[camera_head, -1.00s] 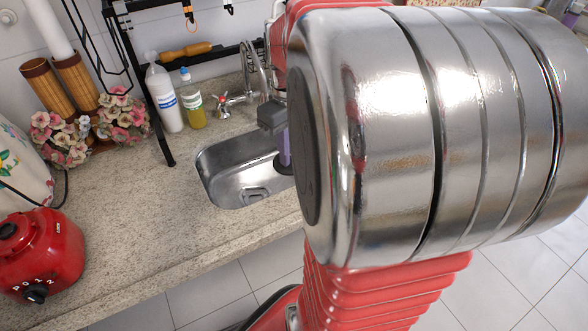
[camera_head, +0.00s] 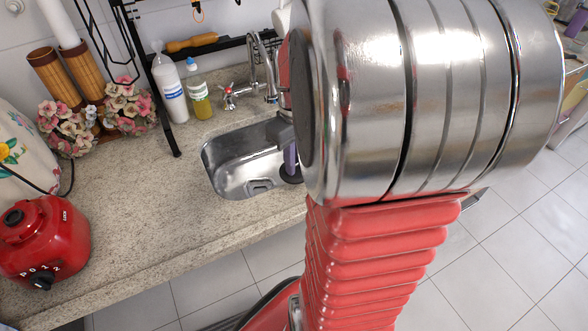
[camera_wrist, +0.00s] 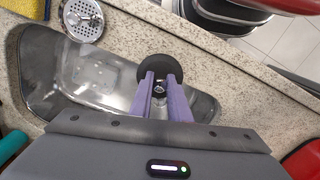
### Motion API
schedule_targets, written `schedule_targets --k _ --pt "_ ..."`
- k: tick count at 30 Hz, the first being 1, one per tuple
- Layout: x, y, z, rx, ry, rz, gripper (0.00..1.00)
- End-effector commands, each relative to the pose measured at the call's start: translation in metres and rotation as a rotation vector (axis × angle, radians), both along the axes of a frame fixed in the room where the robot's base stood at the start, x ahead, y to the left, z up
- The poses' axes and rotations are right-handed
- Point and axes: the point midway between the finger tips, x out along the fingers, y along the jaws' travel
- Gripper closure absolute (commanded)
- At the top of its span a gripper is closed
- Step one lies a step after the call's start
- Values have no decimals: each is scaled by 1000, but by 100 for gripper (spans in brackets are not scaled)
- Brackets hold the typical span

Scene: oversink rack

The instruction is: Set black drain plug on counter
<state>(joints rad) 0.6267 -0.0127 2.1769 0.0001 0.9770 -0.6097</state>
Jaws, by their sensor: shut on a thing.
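The black drain plug (camera_wrist: 151,72) is a round dark disc. In the wrist view it is at the ends of my gripper's purple fingers (camera_wrist: 161,84), which are closed on its middle part. The plug is held over the sink's front edge, partly over the speckled counter (camera_wrist: 217,73). In the head view the plug (camera_head: 291,179) and purple fingers (camera_head: 290,158) show at the right end of the metal sink (camera_head: 228,172), partly hidden by my arm. The exact height of the plug above the counter is hard to tell.
A metal strainer (camera_wrist: 83,19) and a yellow sponge (camera_wrist: 12,47) are near the sink in the wrist view. The faucet (camera_head: 255,75), two bottles (camera_head: 199,93) and a black rack stand behind. A red blender base (camera_head: 45,240) is left. Counter left of the sink is clear.

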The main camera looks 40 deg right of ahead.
Motion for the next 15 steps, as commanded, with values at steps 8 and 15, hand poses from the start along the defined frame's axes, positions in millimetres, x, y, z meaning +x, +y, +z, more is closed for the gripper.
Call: schedule_targets --k 8,15 --pt "-1 0 -26 2 3 0 100" --pt "0 0 -38 0 0 0 100"
